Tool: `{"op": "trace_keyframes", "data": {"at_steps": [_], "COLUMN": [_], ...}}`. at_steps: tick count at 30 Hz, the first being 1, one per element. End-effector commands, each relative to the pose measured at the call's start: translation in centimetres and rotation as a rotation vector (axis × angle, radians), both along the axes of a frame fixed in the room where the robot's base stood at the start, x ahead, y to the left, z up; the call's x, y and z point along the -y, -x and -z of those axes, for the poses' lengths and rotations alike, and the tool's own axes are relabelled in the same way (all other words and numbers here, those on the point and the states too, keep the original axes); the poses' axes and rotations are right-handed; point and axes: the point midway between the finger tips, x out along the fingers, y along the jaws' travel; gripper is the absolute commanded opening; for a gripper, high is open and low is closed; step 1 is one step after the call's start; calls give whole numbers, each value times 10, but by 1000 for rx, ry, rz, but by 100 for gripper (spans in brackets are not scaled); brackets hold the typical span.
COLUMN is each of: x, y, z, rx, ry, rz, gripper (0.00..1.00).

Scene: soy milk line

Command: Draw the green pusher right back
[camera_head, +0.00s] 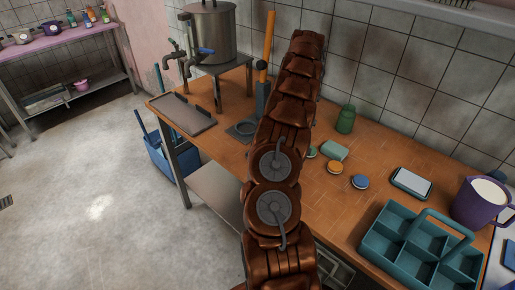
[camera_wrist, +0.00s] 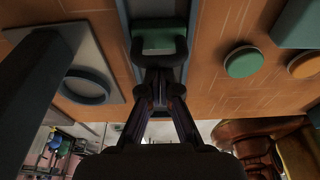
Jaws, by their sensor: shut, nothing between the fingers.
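In the wrist view a green block (camera_wrist: 158,37), which looks like the pusher, sits in a grey channel (camera_wrist: 123,12) on the orange-brown worktop. A dark, bow-shaped piece borders its near side. My gripper (camera_wrist: 160,92) is shut and empty, with its fingertips just on the near side of that dark piece. I cannot tell whether they touch it. In the head view my own arm hides the gripper, the pusher and most of the channel.
A grey plate with a dark ring (camera_wrist: 87,86) and a dark upright (camera_wrist: 38,95) stand left of the channel. A green disc (camera_wrist: 243,62) and an orange disc (camera_wrist: 304,65) lie right. The teal crate (camera_head: 372,232) and purple jug (camera_head: 475,205) stand farther right.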

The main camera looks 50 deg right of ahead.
Motion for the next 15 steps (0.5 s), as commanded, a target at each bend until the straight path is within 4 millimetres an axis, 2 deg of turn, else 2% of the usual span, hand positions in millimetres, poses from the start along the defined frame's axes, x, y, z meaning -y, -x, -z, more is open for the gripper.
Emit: {"op": "trace_keyframes", "data": {"at_steps": [15], "x": [16], "y": [1], "z": [-1], "rx": [1], "ry": [3], "rz": [2], "gripper": [0]}}
